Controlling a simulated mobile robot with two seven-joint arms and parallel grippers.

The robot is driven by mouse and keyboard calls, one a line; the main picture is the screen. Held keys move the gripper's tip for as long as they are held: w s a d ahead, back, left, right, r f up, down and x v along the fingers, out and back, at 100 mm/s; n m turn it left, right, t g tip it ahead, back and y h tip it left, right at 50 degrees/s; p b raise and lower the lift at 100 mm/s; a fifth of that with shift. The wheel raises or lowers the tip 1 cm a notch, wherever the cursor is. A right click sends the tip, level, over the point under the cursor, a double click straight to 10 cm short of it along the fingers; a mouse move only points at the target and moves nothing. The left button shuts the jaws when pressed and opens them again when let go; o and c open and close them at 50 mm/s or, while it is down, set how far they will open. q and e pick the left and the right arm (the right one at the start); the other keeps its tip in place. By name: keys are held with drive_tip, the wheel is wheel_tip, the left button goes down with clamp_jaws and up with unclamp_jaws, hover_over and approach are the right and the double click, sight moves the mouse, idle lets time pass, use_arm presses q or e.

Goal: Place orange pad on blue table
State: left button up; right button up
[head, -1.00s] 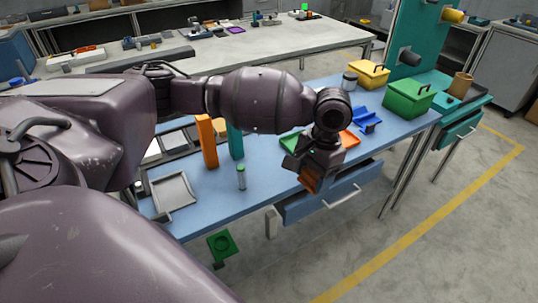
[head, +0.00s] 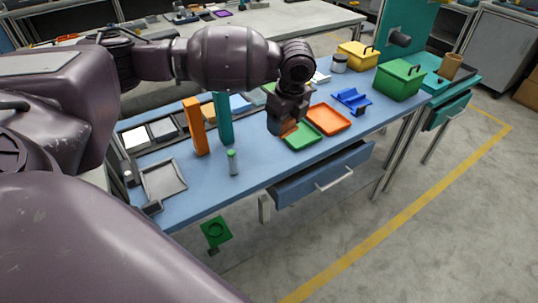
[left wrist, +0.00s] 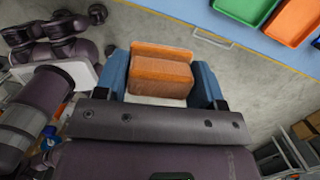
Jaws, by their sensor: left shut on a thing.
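My left gripper (head: 286,126) is shut on the orange pad (head: 289,129), which is mostly hidden by the fingers in the head view. In the left wrist view the ribbed orange pad (left wrist: 160,66) sits squarely between the two blue fingers of the gripper (left wrist: 161,80). The blue table (head: 258,173) runs diagonally across the head view, and the gripper shows against its middle, by the green tray. In the left wrist view the table's edge (left wrist: 215,36) is at the upper right, and grey floor shows around the pad. My right gripper is not seen.
A green tray (head: 303,136) and an orange tray (head: 328,119) lie near the gripper. An orange block (head: 195,127), a teal block (head: 224,119) and a small bottle (head: 233,162) stand to the left. A drawer (head: 320,175) sticks out in front. Bare tabletop shows left of the green tray.

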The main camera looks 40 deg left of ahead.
use_arm(q)
drive_tip(key=w+a+r+m+t+h, duration=0.15)
drive_tip(key=w+a+m, duration=0.25)
drive_tip(key=a+m, duration=0.55)
drive_tip(key=m+b, duration=0.2)
drive_tip(key=m, duration=0.4)
hover_over(270, 154)
wheel_tip(270, 154, down, 13)
drive_tip(key=shift+s+r, duration=0.15)
wheel_tip(270, 154, down, 6)
drive_tip(key=shift+r+b, duration=0.25)
drive_tip(key=shift+b, duration=0.1)
drive_tip(key=shift+f, duration=0.25)
drive_tip(key=shift+r, duration=0.1)
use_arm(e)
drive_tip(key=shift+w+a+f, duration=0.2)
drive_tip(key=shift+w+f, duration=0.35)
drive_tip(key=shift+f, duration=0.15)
use_arm(q)
drive_tip(key=o, duration=1)
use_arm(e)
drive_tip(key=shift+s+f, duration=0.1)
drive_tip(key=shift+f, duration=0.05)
